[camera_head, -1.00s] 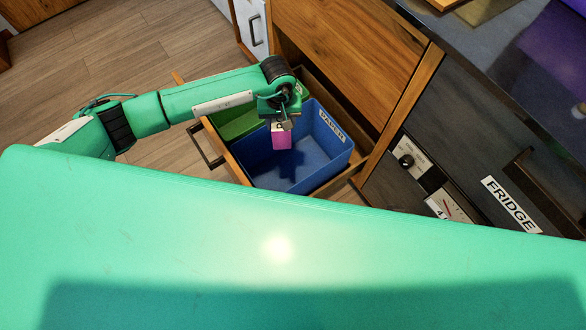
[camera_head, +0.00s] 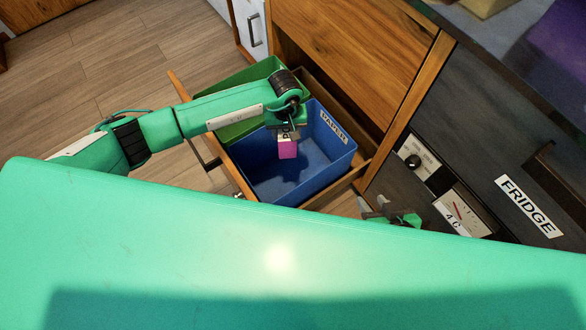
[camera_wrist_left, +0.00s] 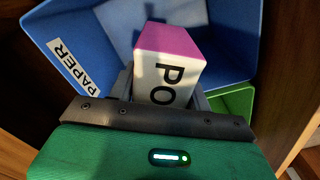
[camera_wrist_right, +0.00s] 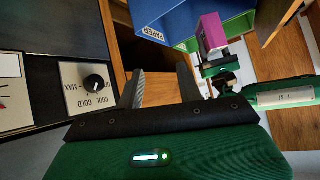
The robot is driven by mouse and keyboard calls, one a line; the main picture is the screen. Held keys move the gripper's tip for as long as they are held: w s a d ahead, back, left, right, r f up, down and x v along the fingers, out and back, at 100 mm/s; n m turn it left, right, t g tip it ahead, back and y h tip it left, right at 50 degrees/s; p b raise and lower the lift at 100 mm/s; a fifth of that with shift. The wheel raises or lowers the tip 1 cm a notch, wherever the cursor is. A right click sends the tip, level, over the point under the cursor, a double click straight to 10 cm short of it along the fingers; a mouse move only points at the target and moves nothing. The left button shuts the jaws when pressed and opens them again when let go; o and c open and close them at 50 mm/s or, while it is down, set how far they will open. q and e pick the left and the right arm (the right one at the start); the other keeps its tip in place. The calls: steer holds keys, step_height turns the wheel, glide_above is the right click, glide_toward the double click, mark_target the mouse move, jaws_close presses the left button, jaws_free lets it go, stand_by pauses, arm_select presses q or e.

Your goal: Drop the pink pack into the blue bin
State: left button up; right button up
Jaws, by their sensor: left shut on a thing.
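The pink pack (camera_head: 287,149) has a pink end and a white side with dark letters; it also shows in the left wrist view (camera_wrist_left: 165,72). My left gripper (camera_head: 287,134) is shut on it and holds it over the blue bin (camera_head: 262,183). The bin carries a PAPER label and stands in a pulled-out wooden drawer. In the right wrist view the pack (camera_wrist_right: 211,32) hangs beside the bin's wall (camera_wrist_right: 158,18) as seen from there. My right gripper (camera_wrist_right: 161,88) is open with nothing between its fingers; it shows small in the head view (camera_head: 386,212).
A green bin (camera_head: 240,92) sits behind the blue bin in the same drawer. A fridge front (camera_head: 500,160) with a dial and gauge stands to the right. Wooden cabinet panels (camera_head: 350,50) rise behind the drawer. Open floor lies to the left.

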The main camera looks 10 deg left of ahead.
arm_select(q)
steer(key=shift+f, duration=0.45)
arm_select(e)
steer(key=shift+w+a+t, duration=0.2)
steer(key=shift+a+t, duration=0.1)
steer(key=shift+a, duration=0.2)
arm_select(q)
steer(key=o, duration=1)
step_height(320, 180, up, 14)
steer(key=shift+f+p, duration=0.15)
steer(key=shift+p, duration=0.55)
arm_select(e)
steer(key=d, duration=0.1)
steer(key=s+d+g, duration=0.1)
steer(key=d+g+h, duration=0.1)
steer(key=shift+s+d, duration=0.1)
steer(key=shift+s, duration=0.15)
